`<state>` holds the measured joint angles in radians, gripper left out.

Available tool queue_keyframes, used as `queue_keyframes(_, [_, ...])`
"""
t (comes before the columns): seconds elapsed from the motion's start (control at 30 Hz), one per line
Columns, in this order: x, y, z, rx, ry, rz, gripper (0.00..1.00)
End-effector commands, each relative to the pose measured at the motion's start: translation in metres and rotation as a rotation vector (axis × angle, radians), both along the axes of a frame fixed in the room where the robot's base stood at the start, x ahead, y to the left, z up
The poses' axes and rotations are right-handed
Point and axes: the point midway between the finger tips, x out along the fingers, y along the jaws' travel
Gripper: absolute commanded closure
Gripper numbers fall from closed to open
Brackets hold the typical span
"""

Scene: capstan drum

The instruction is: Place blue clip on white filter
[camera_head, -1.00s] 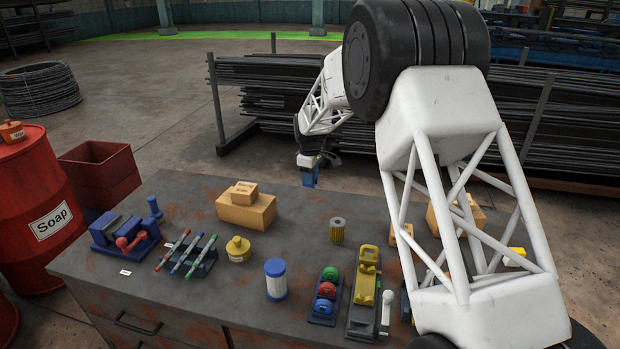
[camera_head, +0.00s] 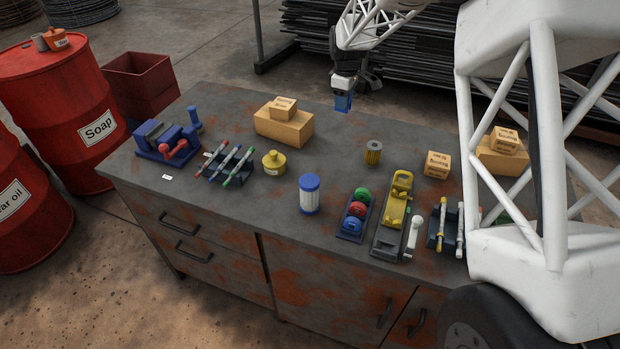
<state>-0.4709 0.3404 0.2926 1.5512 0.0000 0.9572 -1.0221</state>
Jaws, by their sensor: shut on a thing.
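The white filter (camera_head: 310,195) is a white pleated cylinder with blue ends. It stands upright near the middle of the table's front part. My gripper (camera_head: 343,91) is past the table's far edge in the picture, behind and to the right of the stacked cardboard boxes. It is shut on a small blue block, which I take as the blue clip (camera_head: 343,104), hanging below the fingers. The clip is apart from the filter, which is lower and to the left in the picture. The clip's finer shape is too small to tell.
A yellow-brown filter (camera_head: 373,153) stands behind and right of the white one. Cardboard boxes (camera_head: 284,127), a yellow pot (camera_head: 274,162), a rack of coloured balls (camera_head: 355,216) and a yellow tool (camera_head: 398,207) are around it. The tabletop (camera_head: 328,150) between filter and gripper is mostly clear.

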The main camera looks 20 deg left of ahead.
Motion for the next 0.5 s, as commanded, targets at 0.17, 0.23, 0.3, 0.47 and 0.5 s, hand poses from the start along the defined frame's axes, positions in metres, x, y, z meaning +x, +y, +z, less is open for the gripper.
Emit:
queue_keyframes(0.17, [-0.038, 0.000, 0.013, 0.000, -0.001, 0.041, 0.89])
queue_keyframes(0.23, [-0.053, -0.001, 0.016, 0.000, -0.001, 0.057, 0.89])
queue_keyframes(0.3, [-0.067, -0.002, 0.020, 0.000, 0.000, 0.072, 0.89])
queue_keyframes(0.47, [-0.101, -0.005, 0.028, 0.001, -0.001, 0.109, 0.89])
queue_keyframes(0.5, [-0.109, -0.006, 0.029, 0.000, 0.000, 0.118, 0.89])
